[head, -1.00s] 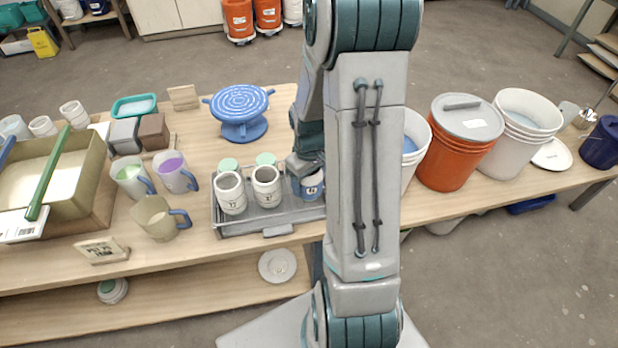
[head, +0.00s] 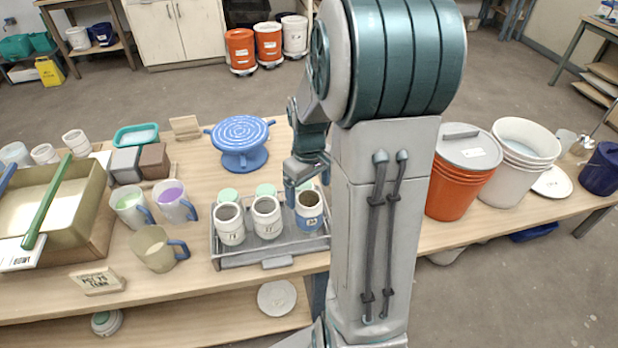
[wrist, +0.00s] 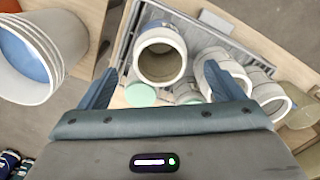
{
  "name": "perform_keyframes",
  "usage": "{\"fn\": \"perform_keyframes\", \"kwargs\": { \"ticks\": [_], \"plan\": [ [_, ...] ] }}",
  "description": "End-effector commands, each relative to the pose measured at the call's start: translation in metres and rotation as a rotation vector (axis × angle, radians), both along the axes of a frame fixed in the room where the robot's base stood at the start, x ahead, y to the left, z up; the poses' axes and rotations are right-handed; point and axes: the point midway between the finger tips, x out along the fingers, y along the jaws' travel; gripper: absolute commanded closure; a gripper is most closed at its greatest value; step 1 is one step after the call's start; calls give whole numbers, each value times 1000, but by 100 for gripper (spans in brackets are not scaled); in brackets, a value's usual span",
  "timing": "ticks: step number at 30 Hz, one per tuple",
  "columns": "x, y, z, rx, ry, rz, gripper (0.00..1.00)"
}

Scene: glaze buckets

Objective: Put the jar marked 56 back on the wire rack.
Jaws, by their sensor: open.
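A jar with a blue band (head: 309,213) stands upright at the right end of the grey wire rack (head: 228,262). Its dark label is too small to read surely. In the wrist view the same jar (wrist: 161,57) shows its open mouth between my fingers. My gripper (head: 307,180) is open and empty just above and behind this jar, with its fingers (wrist: 160,75) apart on either side. Two other white jars, one at the left (head: 229,225) and one in the middle (head: 266,217), stand in a row beside it on the rack. My arm hides the area just right of the rack.
Mint-green lidded jars (head: 228,196) stand behind the front row. A blue banding wheel (head: 240,142) is behind the rack.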

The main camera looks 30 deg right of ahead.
Motion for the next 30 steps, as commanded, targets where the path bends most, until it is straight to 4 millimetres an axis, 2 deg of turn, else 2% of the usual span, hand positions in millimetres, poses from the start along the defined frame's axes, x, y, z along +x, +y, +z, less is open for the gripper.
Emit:
{"fn": "perform_keyframes", "kwargs": {
  "ticks": [3,9,14,22,27,30],
  "plan": [
    [1,0,19,-1,-3,-1,12],
    [-1,2,36,-1,-2,-2,12],
    [-13,21,57,-20,-41,-22,12],
    [-65,79,104,-34,-180,-113,12],
    [-101,104,119,-6,-261,-170,12],
    [-115,113,122,14,-292,-194,12]
  ]
}}
